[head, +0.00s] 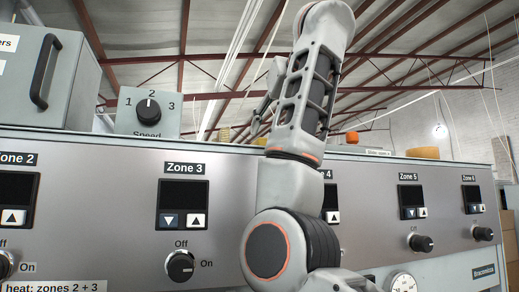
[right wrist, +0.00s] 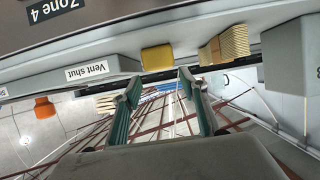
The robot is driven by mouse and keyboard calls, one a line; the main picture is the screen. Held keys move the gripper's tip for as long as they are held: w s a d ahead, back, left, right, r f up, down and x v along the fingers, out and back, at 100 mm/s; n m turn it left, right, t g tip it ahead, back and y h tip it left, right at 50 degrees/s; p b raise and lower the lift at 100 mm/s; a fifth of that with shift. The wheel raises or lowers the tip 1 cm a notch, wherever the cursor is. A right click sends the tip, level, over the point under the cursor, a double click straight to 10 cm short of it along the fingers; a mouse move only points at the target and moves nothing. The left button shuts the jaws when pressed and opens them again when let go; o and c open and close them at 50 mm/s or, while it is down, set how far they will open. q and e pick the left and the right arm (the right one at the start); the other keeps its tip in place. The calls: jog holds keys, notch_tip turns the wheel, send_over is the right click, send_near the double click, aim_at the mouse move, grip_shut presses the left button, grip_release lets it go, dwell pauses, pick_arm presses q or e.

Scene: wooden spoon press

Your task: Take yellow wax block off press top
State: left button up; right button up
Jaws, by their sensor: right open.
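The yellow wax block (right wrist: 157,58) sits on the press top, seen upside down in the right wrist view. In the head view a small yellowish patch (head: 260,141) beside my arm appears to be this block, mostly hidden. My right gripper (right wrist: 159,79) is open and empty. Its two fingertips are apart and point toward the block, which appears between and beyond them, not touching. In the head view the right gripper (head: 266,92) is raised above the press top, partly behind my arm. My left gripper is out of view.
A stack of wooden pieces (right wrist: 229,45) stands close beside the block. A box labelled "Vent shut" (right wrist: 105,70) is on its other side. An orange knob (head: 352,137) and a tan-yellow piece (head: 422,153) stand farther right. The speed dial box (head: 148,112) is at left.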

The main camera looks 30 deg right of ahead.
aim_at(262, 143)
jog(key=shift+w+d+f, duration=0.2)
jog(key=shift+w+f, duration=0.15)
jog(key=shift+w, duration=0.25)
jog(key=p+x, duration=0.1)
jog(key=x, duration=0.4)
jog(key=shift+a+f+p, duration=0.1)
jog(key=shift+p, duration=0.3)
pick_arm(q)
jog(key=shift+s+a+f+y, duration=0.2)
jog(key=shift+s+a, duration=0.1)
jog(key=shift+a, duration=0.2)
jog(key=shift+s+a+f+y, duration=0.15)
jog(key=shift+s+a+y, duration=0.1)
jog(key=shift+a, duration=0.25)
pick_arm(e)
jog(key=shift+s+a, duration=0.1)
jog(key=shift+s, duration=0.05)
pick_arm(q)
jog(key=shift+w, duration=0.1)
pick_arm(e)
jog(key=c, duration=1)
